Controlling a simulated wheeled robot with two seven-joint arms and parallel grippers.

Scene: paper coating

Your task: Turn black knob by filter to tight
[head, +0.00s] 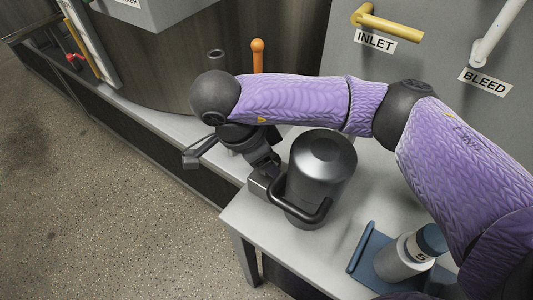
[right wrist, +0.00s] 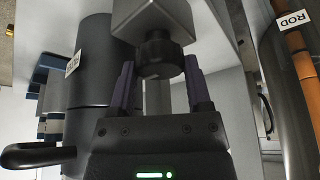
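The filter (head: 322,165) is a dark grey cylinder with a black loop handle (head: 305,213), standing on the light bench. It also shows at the left of the right wrist view (right wrist: 90,75). A grey block (right wrist: 155,14) beside it carries the black knob (right wrist: 160,55). My right gripper (right wrist: 160,80) has one finger on each side of the knob, with a narrow gap showing at the left finger, so it looks open around it. In the head view my right gripper (head: 266,163) reaches down beside the filter and mostly hides the knob. My left gripper is not in view.
A bottle (head: 402,258) stands on a blue tray (head: 370,246) at the bench's front right. An orange-tipped rod (head: 257,56) rises behind my right arm. A yellow INLET handle (head: 390,24) and white BLEED handle (head: 497,38) are on the back panel. A large round tank (head: 160,50) is at left.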

